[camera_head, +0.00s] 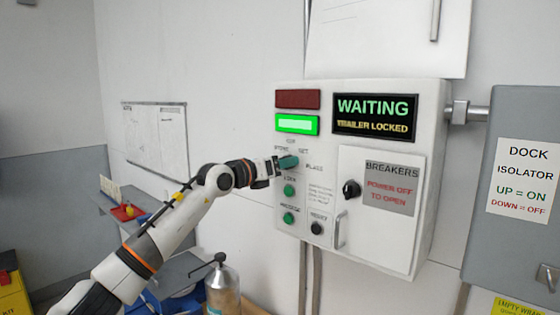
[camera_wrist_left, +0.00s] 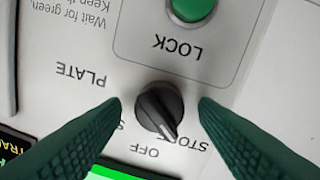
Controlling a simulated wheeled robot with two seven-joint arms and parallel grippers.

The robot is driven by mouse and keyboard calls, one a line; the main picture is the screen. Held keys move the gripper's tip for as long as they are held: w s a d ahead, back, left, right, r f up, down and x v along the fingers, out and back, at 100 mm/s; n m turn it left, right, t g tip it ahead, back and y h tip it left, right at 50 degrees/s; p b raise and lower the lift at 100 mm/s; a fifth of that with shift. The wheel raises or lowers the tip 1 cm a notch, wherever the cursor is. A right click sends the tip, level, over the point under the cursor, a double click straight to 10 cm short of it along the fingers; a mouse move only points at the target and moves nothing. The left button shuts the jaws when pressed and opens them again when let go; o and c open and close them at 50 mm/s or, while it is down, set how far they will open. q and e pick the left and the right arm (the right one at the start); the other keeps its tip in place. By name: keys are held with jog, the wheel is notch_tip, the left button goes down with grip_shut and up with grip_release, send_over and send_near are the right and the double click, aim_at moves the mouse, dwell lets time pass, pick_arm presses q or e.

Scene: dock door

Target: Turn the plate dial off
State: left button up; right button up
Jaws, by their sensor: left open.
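The plate dial (camera_wrist_left: 159,112) is a dark round knob with a pointer ridge on the white control box. In the left wrist view, where the panel appears upside down, its pointer aims between the words OFF and STORE. My left gripper (camera_wrist_left: 161,104) is open, with one dark green finger on each side of the dial. A gap shows between each fingertip and the knob; I cannot tell how deep the fingers reach. In the head view my left gripper (camera_head: 288,162) is at the upper left of the panel and hides the dial. My right gripper is not in view.
The control box (camera_head: 433,160) has a WAITING display (camera_head: 375,117), a lit green lamp (camera_head: 297,124), a green LOCK button (camera_head: 289,190) below the dial, and a breaker door (camera_head: 380,230) with a black knob. A grey isolator box (camera_head: 480,240) stands at right.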

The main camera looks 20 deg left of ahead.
pick_arm(q)
jog(key=c, duration=1)
jog(key=shift+m+b, duration=0.3)
jog(key=shift+m, duration=0.1)
jog(key=m+b, duration=0.3)
jog(key=m, duration=0.5)
jog(key=shift+d+m+y, duration=0.1)
jog(key=shift+m+y, duration=0.2)
jog(key=shift+y, duration=0.1)
